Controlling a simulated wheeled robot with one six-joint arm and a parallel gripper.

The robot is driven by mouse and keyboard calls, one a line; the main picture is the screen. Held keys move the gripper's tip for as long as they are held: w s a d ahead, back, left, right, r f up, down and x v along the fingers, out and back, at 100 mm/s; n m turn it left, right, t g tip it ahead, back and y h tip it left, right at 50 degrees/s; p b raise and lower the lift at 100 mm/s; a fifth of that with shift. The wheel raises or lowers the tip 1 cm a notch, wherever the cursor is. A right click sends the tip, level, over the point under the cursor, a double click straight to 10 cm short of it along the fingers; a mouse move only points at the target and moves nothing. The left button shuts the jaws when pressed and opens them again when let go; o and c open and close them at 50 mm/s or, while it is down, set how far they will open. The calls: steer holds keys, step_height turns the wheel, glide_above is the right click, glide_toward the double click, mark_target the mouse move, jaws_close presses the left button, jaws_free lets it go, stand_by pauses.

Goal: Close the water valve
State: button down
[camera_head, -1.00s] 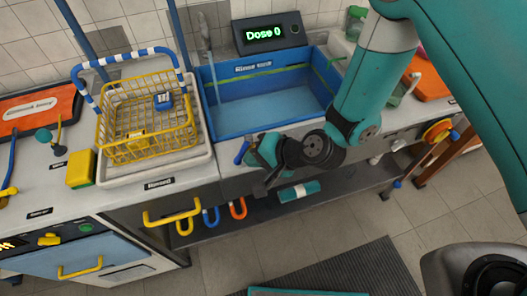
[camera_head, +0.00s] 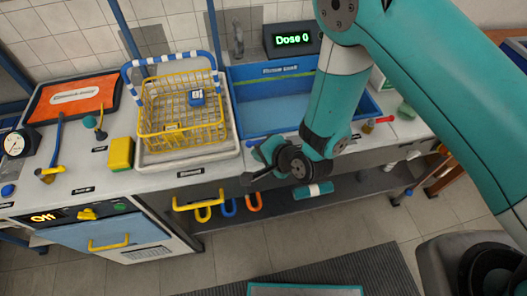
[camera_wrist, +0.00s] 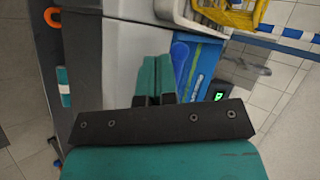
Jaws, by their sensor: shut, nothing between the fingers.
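The valve at the rinse tank shows as a blue handle (camera_head: 255,143) low at the tank's front edge, partly hidden by my gripper. In the wrist view a rounded blue paddle shape (camera_wrist: 181,52) lies just right of my fingertips; it appears to be this handle. My gripper (camera_head: 263,153) is shut and empty, in front of the counter edge close to the handle. In the wrist view its teal fingers (camera_wrist: 154,66) are together. I cannot tell whether they touch the handle. The blue rinse tank (camera_head: 270,95) stands behind, with a grey tap (camera_head: 237,40) over its left end.
A yellow wire basket (camera_head: 180,112) stands in a white tray left of the tank. A "Dose 0" display (camera_head: 293,40) is behind.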

steer(key=shift+w+a+r, duration=0.15)
steer(key=shift+w+a, duration=0.2)
steer(key=shift+a, duration=0.05)
stand_by(0.4)
steer(key=shift+s+d+f, duration=0.2)
steer(key=shift+s+f, duration=0.05)
steer(key=shift+s, duration=0.2)
steer(key=s, duration=0.2)
steer(key=s+d, duration=0.1)
steer(key=shift+s+f+b, duration=0.15)
steer(key=shift+f+b, duration=0.2)
steer(key=shift+f, duration=0.05)
steer(key=s+d+r+p, duration=0.2)
steer(key=s+r+p, duration=0.4)
steer(key=p, duration=0.8)
steer(key=shift+s+p, duration=0.4)
steer(key=shift+s, duration=0.55)
steer(key=shift+r, duration=0.1)
steer(key=shift+w+a, duration=0.1)
